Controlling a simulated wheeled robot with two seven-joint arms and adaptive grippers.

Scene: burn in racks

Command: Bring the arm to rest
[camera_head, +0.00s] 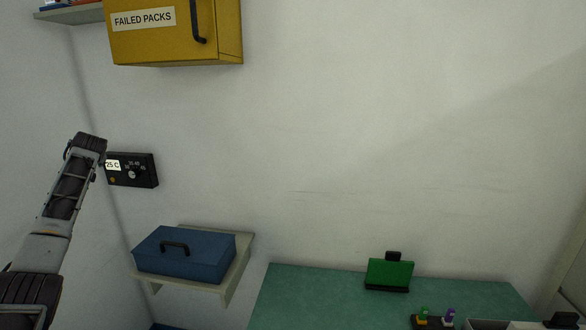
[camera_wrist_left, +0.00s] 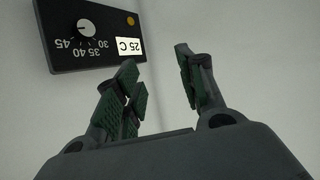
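My left arm rises from the lower left in the head view, its gripper (camera_head: 88,143) up in front of the wall beside a black control panel (camera_head: 146,171). In the left wrist view the green-padded fingers of this gripper (camera_wrist_left: 160,85) stand apart with nothing between them. The panel (camera_wrist_left: 70,55) appears upside down beyond the fingers, apart from them as far as I can tell. It has a round knob (camera_wrist_left: 86,28), numbers from 30 to 45, a white "25 C" label and an orange light. My right gripper is not in view.
A yellow "FAILED PACKS" box (camera_head: 165,45) hangs above. A blue handled case (camera_head: 185,258) sits on a wall shelf (camera_head: 238,262) below the panel. A green-topped bench (camera_head: 320,295) at lower right holds a green display-like object (camera_head: 389,273) and small items. The middle wall is clear.

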